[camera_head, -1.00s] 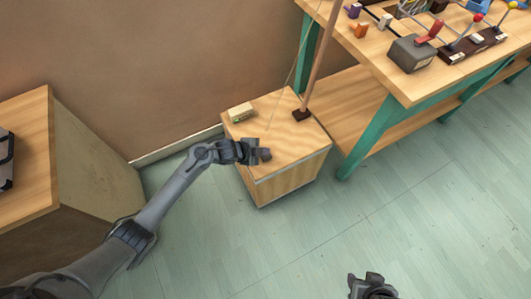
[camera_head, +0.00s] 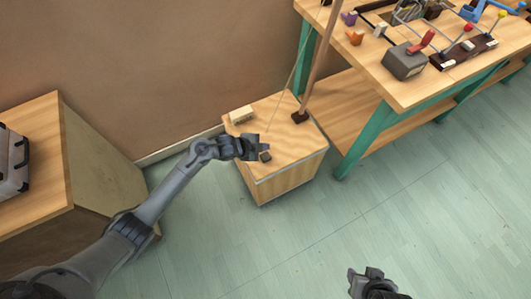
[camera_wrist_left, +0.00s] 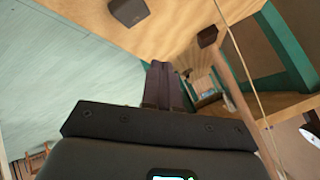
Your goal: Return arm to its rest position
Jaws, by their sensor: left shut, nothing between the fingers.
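My left arm (camera_head: 165,195) reaches in from the left over a small wooden cabinet (camera_head: 290,178). Its gripper (camera_head: 264,149) is shut and empty above the cabinet top. In the left wrist view the two dark fingers (camera_wrist_left: 162,82) lie side by side. A small dark block (camera_head: 265,157) rests on the cabinet top just below the fingertips, apart from them; it also shows in the left wrist view (camera_wrist_left: 128,12). My right gripper (camera_head: 367,274) shows at the bottom edge, away from everything; its finger opening is unclear.
A cream block (camera_head: 241,114) lies at the cabinet's back left. A green-legged bench (camera_head: 410,90) with several objects is at right. A wooden cupboard (camera_head: 45,200) is at left.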

